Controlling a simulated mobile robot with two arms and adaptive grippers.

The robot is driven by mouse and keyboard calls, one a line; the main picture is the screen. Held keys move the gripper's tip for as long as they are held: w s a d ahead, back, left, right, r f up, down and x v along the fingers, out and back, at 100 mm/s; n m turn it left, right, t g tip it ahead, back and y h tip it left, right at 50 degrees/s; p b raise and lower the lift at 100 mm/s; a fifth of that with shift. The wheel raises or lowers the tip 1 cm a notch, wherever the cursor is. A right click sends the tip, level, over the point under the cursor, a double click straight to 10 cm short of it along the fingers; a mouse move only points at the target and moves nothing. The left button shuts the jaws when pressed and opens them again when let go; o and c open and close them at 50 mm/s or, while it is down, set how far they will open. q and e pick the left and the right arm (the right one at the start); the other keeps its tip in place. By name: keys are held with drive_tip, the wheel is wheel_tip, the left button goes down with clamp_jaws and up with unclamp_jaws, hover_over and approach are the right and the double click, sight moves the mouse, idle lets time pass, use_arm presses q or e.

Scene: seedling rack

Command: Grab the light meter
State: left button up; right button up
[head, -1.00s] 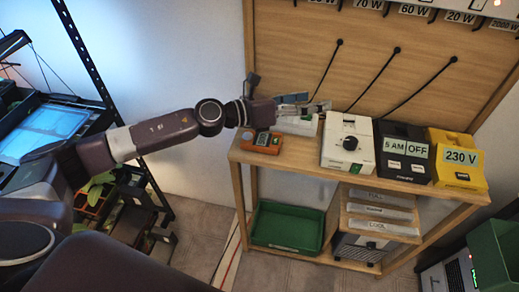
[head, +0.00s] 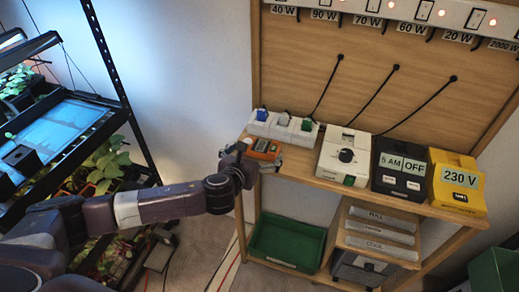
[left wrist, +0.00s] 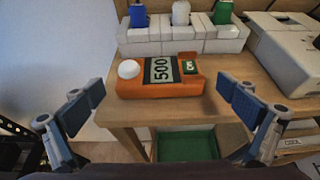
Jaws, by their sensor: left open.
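The light meter is an orange box with a white dome and a display reading 500. It lies on the left end of the wooden shelf top in the head view (head: 266,147), and shows whole in the left wrist view (left wrist: 160,89). My left gripper (head: 256,156) is at the shelf's left end, close to the meter. In the left wrist view my left gripper (left wrist: 164,106) is open, its fingers apart on either side with the meter ahead between them. Nothing is held. My right gripper is not in view.
A white block (head: 283,128) with blue, white and green pieces stands right behind the meter. A white box (head: 343,155), a black timer (head: 397,168) and a yellow 230 V box (head: 457,184) stand to the right. A green bin (head: 287,242) sits below.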

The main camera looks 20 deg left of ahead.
sight(261, 144)
use_arm(q)
drive_tip(key=shift+r+p+x, duration=0.1)
drive_tip(key=shift+p+x, duration=0.2)
drive_tip(key=shift+x, duration=0.85)
drive_tip(key=shift+r+p+x, duration=0.15)
drive_tip(key=shift+p+x, duration=0.1)
drive_tip(key=shift+x, duration=0.9)
drive_tip(key=shift+w+f, duration=0.25)
drive_tip(key=shift+w, duration=0.25)
drive_tip(key=shift+a, duration=0.1)
drive_tip(key=c, duration=1)
drive_tip(key=shift+r, duration=0.1)
drive_tip(key=shift+c, duration=0.7)
drive_tip(key=shift+r, duration=0.1)
